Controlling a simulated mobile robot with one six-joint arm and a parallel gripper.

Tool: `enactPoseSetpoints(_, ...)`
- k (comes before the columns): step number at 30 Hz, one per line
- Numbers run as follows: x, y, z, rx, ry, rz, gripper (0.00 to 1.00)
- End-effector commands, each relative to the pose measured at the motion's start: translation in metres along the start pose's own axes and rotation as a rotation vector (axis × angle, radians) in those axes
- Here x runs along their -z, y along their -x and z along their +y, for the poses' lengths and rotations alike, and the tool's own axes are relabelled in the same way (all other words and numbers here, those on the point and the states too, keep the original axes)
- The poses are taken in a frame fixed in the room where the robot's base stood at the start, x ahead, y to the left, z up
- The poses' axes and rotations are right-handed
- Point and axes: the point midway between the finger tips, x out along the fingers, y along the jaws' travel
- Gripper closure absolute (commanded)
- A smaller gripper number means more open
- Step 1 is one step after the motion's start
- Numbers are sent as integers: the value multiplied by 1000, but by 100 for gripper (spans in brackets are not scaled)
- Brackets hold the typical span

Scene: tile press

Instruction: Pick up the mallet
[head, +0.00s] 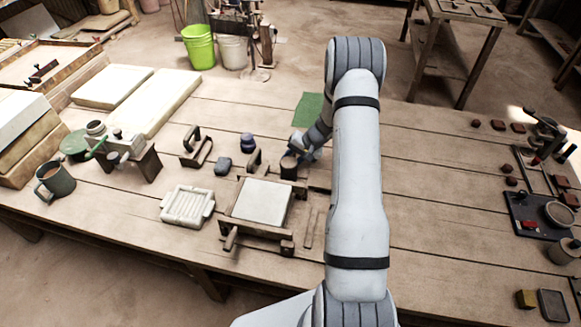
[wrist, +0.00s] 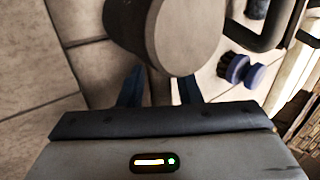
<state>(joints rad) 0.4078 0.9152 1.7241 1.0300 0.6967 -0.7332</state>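The mallet has a thick round head (wrist: 185,35) that fills the top middle of the wrist view. Its narrow handle (wrist: 160,88) runs from the head down between my fingers. In the head view the mallet's dark brown head (head: 289,168) stands on the table just behind the press, and its handle is mostly hidden by my gripper and arm. My gripper (wrist: 160,90) is open, with one blue finger on each side of the handle and a visible gap on both sides. In the head view my gripper (head: 306,153) is low over the table, partly hidden.
The wooden press with a pale tile (head: 262,201) stands just in front of the mallet. A green sheet (head: 308,108) lies behind.

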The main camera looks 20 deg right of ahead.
Motion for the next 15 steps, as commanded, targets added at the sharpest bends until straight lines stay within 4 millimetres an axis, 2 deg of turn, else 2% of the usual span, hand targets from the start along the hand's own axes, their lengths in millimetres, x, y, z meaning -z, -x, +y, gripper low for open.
enactPoseSetpoints(8,0,-4,0,-1,0,1,69)
enactPoseSetpoints(15,0,-3,1,0,-1,1,88)
